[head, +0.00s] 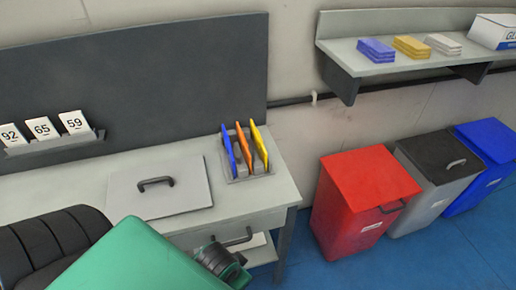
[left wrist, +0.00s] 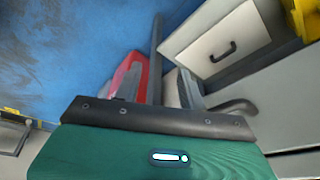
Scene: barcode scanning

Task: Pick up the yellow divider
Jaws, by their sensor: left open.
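The yellow divider (head: 259,146) stands upright, leaning slightly, as the rightmost of three dividers in a grey holder (head: 252,177) on the table. The orange divider (head: 244,147) is just left of it, and the blue divider (head: 228,153) is furthest left. My left arm comes in low in the head view, with its dark left gripper end (head: 222,262) in front of the table, below the holder and apart from the dividers. My left gripper is open; its fingertips are hard to make out. The left wrist view does not clearly show the divider. My right gripper is out of view.
A grey panel with a handle (head: 160,190) lies on the table left of the holder. Number cards (head: 42,129) stand on a ledge at left. Red (head: 360,190), grey (head: 432,190) and blue (head: 490,150) bins stand at right.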

